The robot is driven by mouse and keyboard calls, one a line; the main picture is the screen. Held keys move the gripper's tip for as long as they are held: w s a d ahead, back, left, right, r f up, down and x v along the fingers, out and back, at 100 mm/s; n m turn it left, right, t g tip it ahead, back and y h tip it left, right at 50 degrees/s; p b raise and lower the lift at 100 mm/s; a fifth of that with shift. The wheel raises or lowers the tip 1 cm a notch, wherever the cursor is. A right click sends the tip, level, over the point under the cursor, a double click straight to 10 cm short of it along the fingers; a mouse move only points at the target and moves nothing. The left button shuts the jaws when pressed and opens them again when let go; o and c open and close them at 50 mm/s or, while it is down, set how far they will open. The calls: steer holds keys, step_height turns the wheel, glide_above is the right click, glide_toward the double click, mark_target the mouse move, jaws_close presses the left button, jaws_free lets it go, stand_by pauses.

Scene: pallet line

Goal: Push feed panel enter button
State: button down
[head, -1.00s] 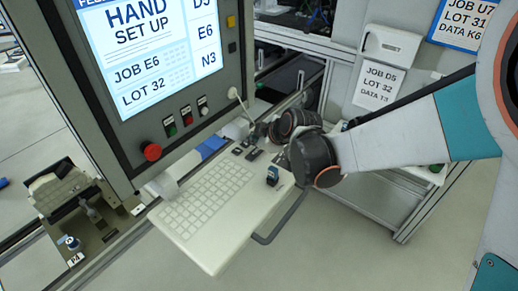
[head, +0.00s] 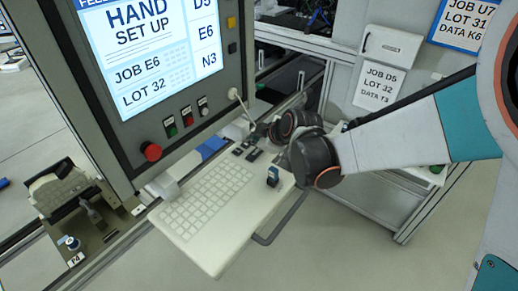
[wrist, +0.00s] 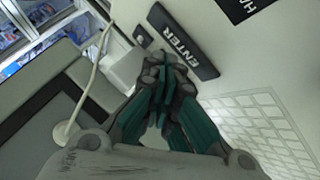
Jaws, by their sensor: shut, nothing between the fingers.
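The feed panel (head: 238,75) has a lit HAND SET UP screen and a pale keyboard shelf (head: 215,245) below it. A black ENTER label (wrist: 182,48) lies on the shelf in the wrist view. My gripper (wrist: 167,66) is shut and empty, its fingertips beside the label, over the shelf. Whether the fingertips touch anything cannot be told. The enter button itself cannot be made out and may be hidden by the fingers. In the head view my gripper (head: 258,132) is small and partly hidden behind my wrist, near the shelf's back edge.
A white cable (wrist: 92,75) rises from the panel near my fingers. A red stop button (head: 151,152) is on the panel front. A small blue-and-black object (head: 272,177) stands on the shelf. A grey handle bar (head: 280,222) runs along the shelf's right side.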

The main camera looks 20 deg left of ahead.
mark_target(256, 152)
steer(key=shift+f, duration=0.1)
steer(key=shift+f+b, duration=0.35)
steer(key=shift+b, duration=0.15)
steer(key=shift+f+b, duration=0.45)
steer(key=shift+b, duration=0.1)
stand_by(0.6)
steer(key=shift+r, duration=0.15)
steer(key=shift+r+p, duration=0.55)
steer(key=shift+r, duration=0.2)
steer(key=shift+r+p, duration=1.5)
steer(key=shift+r, duration=1.05)
